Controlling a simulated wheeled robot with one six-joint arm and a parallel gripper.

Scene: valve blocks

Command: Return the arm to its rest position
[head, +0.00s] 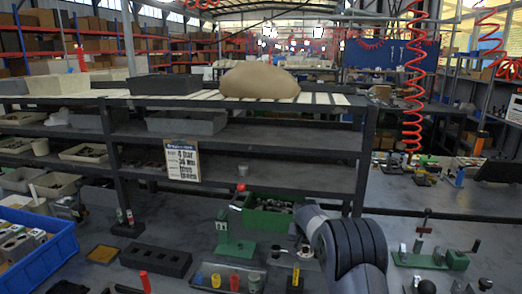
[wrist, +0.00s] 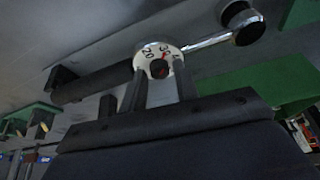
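My arm (head: 350,245) rises at the lower right of the head view and bends forward over the bench. My gripper is hidden behind the arm there. In the wrist view my gripper (wrist: 158,80) has its two fingers apart, with no object clearly clamped between them. A white dial (wrist: 174,51) with black numbers and a dark centre shows just beyond the fingertips. I cannot tell whether the fingers touch it. A dark bar (wrist: 95,83) extends left of the dial, and a chrome rod (wrist: 208,40) runs right to a black round end (wrist: 242,22).
A dark rack (head: 240,175) with a sign (head: 182,160) stands behind the bench. A green bin (head: 268,217), green fixture (head: 235,245), black block with holes (head: 156,260) and blue crate (head: 50,262) lie left of my arm. Green valve fixtures (head: 420,260) stand right.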

